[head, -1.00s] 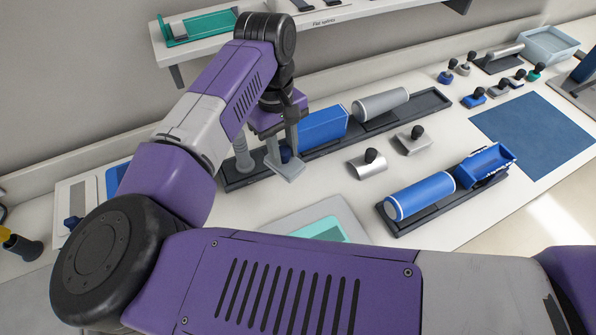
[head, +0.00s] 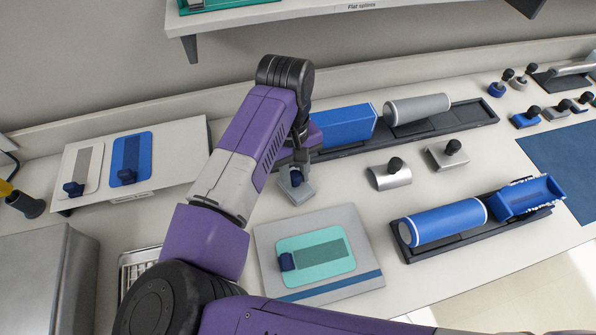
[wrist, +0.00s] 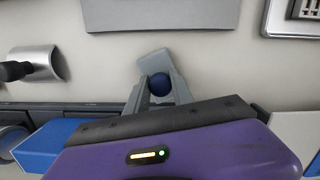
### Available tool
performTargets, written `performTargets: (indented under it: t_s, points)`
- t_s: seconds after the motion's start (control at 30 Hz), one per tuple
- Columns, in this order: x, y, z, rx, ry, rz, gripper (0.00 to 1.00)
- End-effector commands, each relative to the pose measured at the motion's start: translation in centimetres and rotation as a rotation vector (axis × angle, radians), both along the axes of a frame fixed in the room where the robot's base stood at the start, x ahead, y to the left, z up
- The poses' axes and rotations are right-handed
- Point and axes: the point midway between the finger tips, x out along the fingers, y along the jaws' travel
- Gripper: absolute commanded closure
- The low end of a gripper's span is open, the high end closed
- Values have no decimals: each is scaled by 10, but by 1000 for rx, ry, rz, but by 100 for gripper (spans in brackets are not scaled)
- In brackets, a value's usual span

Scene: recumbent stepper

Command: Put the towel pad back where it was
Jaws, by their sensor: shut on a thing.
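My gripper (head: 296,177) is shut on the dark blue round knob (wrist: 160,84) of a small piece with a light grey plate (wrist: 152,64). The knob sits between the two grey fingertips in the wrist view. The piece is over the white table, in front of the long dark rack and behind the grey board (head: 358,272). Whether it touches the table I cannot tell. No thing is clearly marked as the towel pad; the held piece may be it. A teal pad (head: 335,263) with a grey-green strip and dark blue knob lies on the grey board.
The long dark rack (head: 470,118) holds a blue block (head: 343,126) and a grey roller (head: 417,108). Two knobbed metal pieces (head: 390,177) (head: 447,156) stand to the right. A front rack holds a blue roller (head: 444,222). A white board (head: 178,157) with blue and white pads lies left.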

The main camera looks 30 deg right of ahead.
Motion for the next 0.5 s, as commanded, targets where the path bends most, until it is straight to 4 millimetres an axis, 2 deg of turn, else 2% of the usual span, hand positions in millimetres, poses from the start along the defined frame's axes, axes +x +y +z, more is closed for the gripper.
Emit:
performTargets:
  t_s: [0.2, 0.23, 0.33, 0.5]
  points:
    - [0, 0, -4, 0, 1, -1, 100]
    - [0, -1, -4, 0, 1, -1, 70]
    - [0, -1, -3, 0, 1, -1, 50]
    - [0, -1, -3, 0, 1, -1, 50]
